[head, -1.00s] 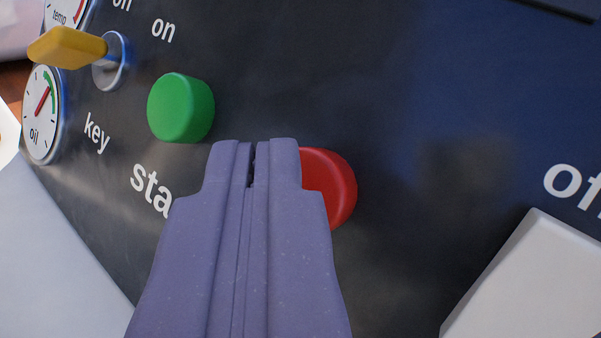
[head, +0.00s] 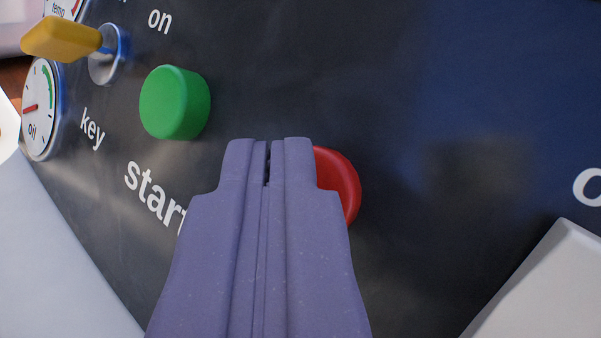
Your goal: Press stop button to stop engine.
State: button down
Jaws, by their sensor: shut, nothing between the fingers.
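The red stop button (head: 341,183) sits on the dark panel, right of centre. Only its right part shows; my gripper hides the rest, and its label is hidden too. My gripper (head: 269,145) is shut and empty, with its fingertips over the left side of the red button. I cannot tell for sure whether they touch it. The green start button (head: 175,103) is up and left of my fingertips. The oil gauge (head: 40,110) at the far left has its red needle pointing left, away from the green arc.
A yellow key (head: 62,40) sticks out of a metal lock at upper left. A pale grey block (head: 545,290) stands at lower right. The dark panel (head: 330,70) above the buttons is clear.

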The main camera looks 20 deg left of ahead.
jog(key=shift+w+d+f, duration=0.1)
jog(key=shift+w, duration=0.1)
jog(key=shift+s, duration=0.1)
dwell(0.4)
jog(key=shift+s+a+r, duration=0.1)
jog(key=shift+s+r, duration=0.15)
jog(key=shift+s, duration=0.25)
jog(key=shift+s+a+r, duration=0.1)
jog(key=shift+s+r, duration=0.15)
jog(key=shift+s, duration=0.2)
jog(key=shift+s+a+r+p, duration=0.2)
jog(key=shift+s+r, duration=0.15)
jog(key=shift+s, duration=0.4)
jog(key=shift+s+a+r+p, duration=0.1)
jog(key=shift+s+r+p, duration=0.25)
jog(key=shift+s, duration=0.4)
jog(key=shift+s+a+r+p, duration=0.15)
jog(key=shift+s+r, duration=0.25)
jog(key=shift+s, duration=0.35)
